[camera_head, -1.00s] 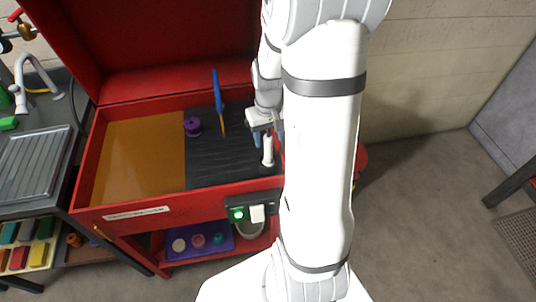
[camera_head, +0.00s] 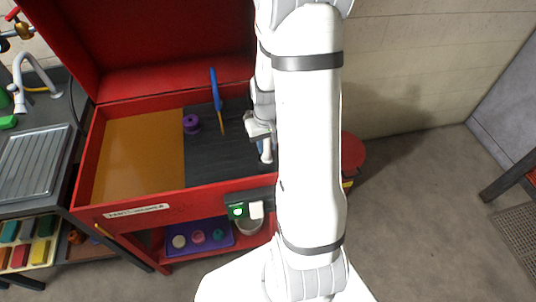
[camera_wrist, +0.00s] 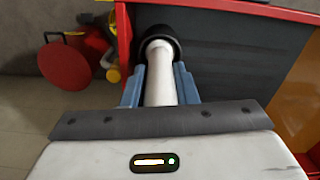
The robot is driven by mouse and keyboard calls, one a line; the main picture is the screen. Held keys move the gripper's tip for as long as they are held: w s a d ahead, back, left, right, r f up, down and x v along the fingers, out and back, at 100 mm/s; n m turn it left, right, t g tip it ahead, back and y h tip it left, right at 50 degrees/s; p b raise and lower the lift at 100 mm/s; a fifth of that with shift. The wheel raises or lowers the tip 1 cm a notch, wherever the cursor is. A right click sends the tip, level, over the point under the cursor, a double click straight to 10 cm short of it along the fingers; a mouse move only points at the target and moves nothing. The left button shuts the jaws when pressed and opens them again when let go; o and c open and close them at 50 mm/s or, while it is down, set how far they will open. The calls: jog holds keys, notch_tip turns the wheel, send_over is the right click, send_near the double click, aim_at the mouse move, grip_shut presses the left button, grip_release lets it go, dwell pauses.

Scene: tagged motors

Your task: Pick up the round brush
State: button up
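The round brush (camera_wrist: 160,72) appears to be the upright tool with a pale handle and a round black head in the wrist view. Its handle also shows in the head view (camera_head: 266,153), at the right of the dark mat in the red wash basin. My gripper (camera_wrist: 160,85) has its two blue fingers on either side of the handle. The fingers lie very close to it, and I cannot tell whether they press on it. My gripper also shows in the head view (camera_head: 262,145), partly hidden by my arm.
A blue tool with a yellow tip (camera_head: 217,90) and a purple spool-like part (camera_head: 191,124) are in the basin. The basin's red rim (camera_head: 150,203) surrounds the mat and a tan floor area (camera_head: 140,150). A red round-topped thing (camera_head: 350,152) stands to the right.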

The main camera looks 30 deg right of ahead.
jog(key=c, duration=0.5)
